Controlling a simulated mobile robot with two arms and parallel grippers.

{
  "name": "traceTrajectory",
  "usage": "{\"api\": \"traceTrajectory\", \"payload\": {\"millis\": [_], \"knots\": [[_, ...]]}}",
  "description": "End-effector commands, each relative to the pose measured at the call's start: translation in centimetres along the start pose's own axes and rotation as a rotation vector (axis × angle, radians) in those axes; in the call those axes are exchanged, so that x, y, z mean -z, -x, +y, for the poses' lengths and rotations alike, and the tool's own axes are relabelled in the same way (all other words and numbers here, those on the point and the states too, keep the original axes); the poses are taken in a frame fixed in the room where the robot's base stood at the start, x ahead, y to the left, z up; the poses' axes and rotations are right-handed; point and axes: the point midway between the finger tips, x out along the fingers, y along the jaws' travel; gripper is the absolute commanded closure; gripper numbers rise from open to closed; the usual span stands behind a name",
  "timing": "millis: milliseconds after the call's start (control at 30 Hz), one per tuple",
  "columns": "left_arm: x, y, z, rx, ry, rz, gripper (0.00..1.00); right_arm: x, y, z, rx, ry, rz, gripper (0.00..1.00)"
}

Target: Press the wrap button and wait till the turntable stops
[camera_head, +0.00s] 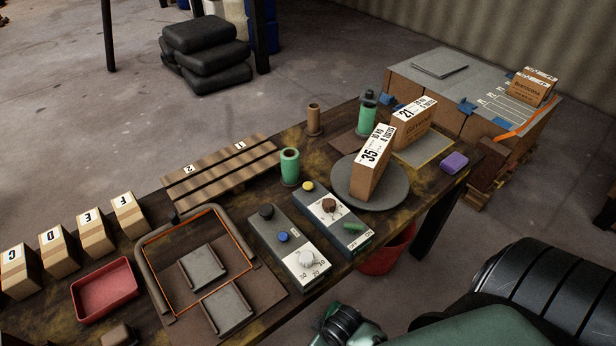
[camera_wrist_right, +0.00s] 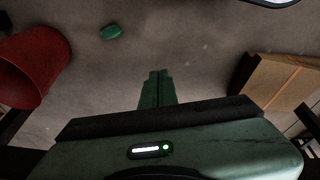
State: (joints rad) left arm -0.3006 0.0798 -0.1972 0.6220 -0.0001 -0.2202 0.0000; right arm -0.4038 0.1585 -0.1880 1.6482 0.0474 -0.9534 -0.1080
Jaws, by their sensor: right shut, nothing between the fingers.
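The turntable (camera_head: 397,192) is a round dark grey disc near the right end of the table. An upright cardboard box marked 35 (camera_head: 369,168) stands on it. In front of it lies a dark control box (camera_head: 336,230) with a yellow button (camera_head: 308,186), a brown knob and a green switch. A second control box (camera_head: 268,231) beside it has a black knob, a blue button (camera_head: 283,236) and a white dial. No label naming the wrap button is readable. My right gripper (camera_wrist_right: 156,88) is shut and empty above the floor in the wrist view. My left gripper is not seen.
A red bin (camera_wrist_right: 30,68) and a green object (camera_wrist_right: 110,32) are on the floor. Green cylinders, a box marked 21 (camera_head: 414,122) and a purple block (camera_head: 454,162) surround the turntable. A slatted pallet (camera_head: 220,172), red tray (camera_head: 105,290) and lettered boxes are left.

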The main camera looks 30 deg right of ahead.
Motion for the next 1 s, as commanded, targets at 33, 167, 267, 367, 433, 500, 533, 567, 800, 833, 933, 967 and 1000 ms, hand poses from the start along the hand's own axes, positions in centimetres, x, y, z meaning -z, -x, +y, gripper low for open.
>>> {"api": "traceTrajectory", "payload": {"millis": [33, 167, 267, 367, 433, 500, 533, 567, 800, 833, 933, 967, 1000], "knots": [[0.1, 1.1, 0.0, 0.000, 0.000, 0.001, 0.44, 2.2, 3.6, 0.2, -0.001, 0.015, 0.026, 1.00], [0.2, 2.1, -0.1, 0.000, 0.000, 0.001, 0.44, 5.2, 9.8, 0.4, 0.000, 0.049, 0.057, 1.00], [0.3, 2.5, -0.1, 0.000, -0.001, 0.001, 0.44, 6.5, 13.2, 0.4, 0.000, 0.068, 0.074, 1.00], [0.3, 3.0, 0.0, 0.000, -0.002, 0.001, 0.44, 7.3, 16.0, 0.3, 0.001, 0.084, 0.088, 1.00], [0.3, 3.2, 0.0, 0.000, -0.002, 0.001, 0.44, 8.0, 17.9, 0.3, 0.001, 0.104, 0.101, 1.00], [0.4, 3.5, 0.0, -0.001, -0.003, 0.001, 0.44, 8.9, 19.7, 0.3, 0.001, 0.145, 0.121, 1.00], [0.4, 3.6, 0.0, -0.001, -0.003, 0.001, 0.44, 9.4, 20.3, 0.4, 0.000, 0.181, 0.134, 1.00], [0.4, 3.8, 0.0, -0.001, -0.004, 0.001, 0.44, 10.1, 20.9, 0.4, -0.001, 0.221, 0.149, 1.00], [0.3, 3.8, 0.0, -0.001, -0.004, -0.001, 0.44, 16.2, 20.5, 1.1, -0.028, 0.716, 0.279, 1.00], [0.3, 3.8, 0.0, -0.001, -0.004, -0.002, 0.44, 17.0, 20.4, 1.4, -0.037, 0.783, 0.294, 1.00], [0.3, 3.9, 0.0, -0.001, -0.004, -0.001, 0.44, 19.7, 20.0, 2.9, -0.080, 1.026, 0.337, 1.00], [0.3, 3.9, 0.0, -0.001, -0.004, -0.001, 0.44, 20.5, 19.9, 3.6, -0.098, 1.104, 0.348, 1.00], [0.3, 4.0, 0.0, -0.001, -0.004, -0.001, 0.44, 21.6, 19.8, 4.7, -0.126, 1.211, 0.360, 1.00]]}}
